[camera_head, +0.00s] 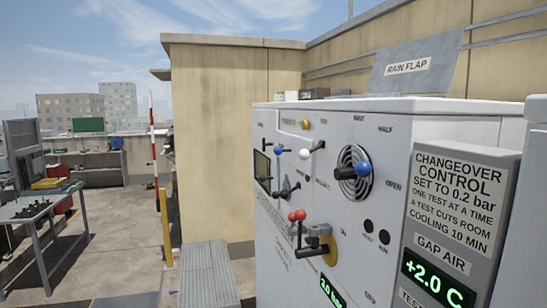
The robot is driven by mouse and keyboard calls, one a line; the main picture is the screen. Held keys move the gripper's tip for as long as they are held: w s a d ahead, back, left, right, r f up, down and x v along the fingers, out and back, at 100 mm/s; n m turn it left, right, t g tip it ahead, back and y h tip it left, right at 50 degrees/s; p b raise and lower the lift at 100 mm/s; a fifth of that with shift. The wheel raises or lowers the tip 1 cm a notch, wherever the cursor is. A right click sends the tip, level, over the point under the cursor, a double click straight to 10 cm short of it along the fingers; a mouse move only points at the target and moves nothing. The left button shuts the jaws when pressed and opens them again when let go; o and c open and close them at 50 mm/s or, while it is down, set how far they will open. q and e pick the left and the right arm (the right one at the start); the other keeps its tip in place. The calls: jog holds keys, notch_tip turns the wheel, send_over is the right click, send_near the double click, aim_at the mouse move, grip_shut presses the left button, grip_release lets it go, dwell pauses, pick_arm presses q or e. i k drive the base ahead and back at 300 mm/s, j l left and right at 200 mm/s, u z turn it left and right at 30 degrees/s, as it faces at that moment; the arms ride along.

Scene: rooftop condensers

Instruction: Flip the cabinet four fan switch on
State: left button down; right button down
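A white cabinet (320,235) fills the right half and is seen at an angle. I cannot read a cabinet number on it or tell which control is the fan switch. Lower down are a red-knobbed lever (297,216) and a dark handle on a brass disc (320,242). Two small black round controls (376,231) sit right of these; their labels are too small to read. Neither gripper shows.
A grey changeover control panel (462,185) reading +2.0 C juts out at the right. A metal grating step (208,275) lies left of the cabinet. A yellow post (165,228) and a workbench (40,208) stand farther left, with open floor between.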

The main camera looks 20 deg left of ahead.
aim_at(303, 155)
jog(key=u, duration=0.5)
jog(key=i+j+z, duration=0.1)
jog(key=i+j, duration=0.25)
jog(key=i+j+z, duration=0.1)
jog(key=i+j, duration=0.25)
jog(key=i+j+z, duration=0.1)
jog(key=i+j, duration=0.25)
jog(key=i+j+z, duration=0.15)
jog(key=i+j, duration=0.2)
jog(key=j, duration=0.2)
jog(key=i+j+z, duration=0.1)
jog(key=i+j, duration=0.2)
jog(key=j, duration=0.2)
